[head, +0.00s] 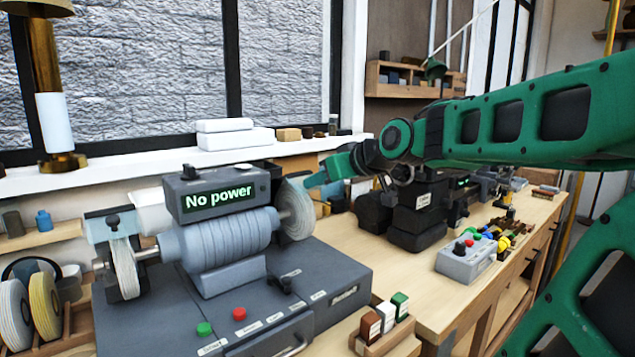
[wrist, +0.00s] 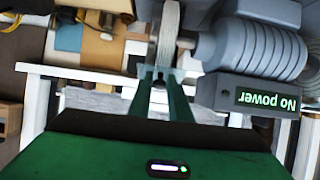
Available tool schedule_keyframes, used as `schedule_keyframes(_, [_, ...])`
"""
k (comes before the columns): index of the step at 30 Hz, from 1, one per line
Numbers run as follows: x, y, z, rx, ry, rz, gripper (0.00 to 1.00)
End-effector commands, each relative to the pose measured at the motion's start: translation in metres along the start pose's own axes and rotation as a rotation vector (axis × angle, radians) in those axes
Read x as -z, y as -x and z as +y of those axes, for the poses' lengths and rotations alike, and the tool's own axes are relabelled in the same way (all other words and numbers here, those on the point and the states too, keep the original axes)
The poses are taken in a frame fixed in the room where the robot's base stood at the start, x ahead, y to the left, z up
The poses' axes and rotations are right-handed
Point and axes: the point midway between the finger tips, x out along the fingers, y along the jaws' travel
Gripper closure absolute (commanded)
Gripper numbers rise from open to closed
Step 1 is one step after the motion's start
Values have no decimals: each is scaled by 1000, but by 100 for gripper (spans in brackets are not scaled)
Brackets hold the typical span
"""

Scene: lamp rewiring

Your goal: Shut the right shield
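The right shield is hard to make out. A pale grey-blue piece (wrist: 160,73) shows at my fingertips in the wrist view, and may be part of it. The right wheel (head: 298,212) of the grey machine is pale and round; it also shows edge-on in the wrist view (wrist: 166,32). My gripper (head: 309,182) is at the upper right edge of this wheel. In the wrist view, the two green fingers (wrist: 161,77) stand apart with a visible gap. I cannot tell whether they touch the pale piece. The left shield (head: 106,225) is at the left wheel.
The machine's display (head: 218,198) reads "No power". Its base (head: 330,270) carries a green and a red button. Dark equipment (head: 418,210) and a grey control box (head: 466,259) stand on the bench to the right. White boxes (head: 235,138) sit on the window sill behind.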

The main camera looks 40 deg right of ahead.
Motion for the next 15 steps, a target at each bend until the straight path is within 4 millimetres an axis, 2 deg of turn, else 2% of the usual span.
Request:
schedule_keyframes(1, [-18, -6, 0, 2, -15, -41, 67])
schedule_keyframes(15, [-16, -8, -6, 13, -7, -41, 65])
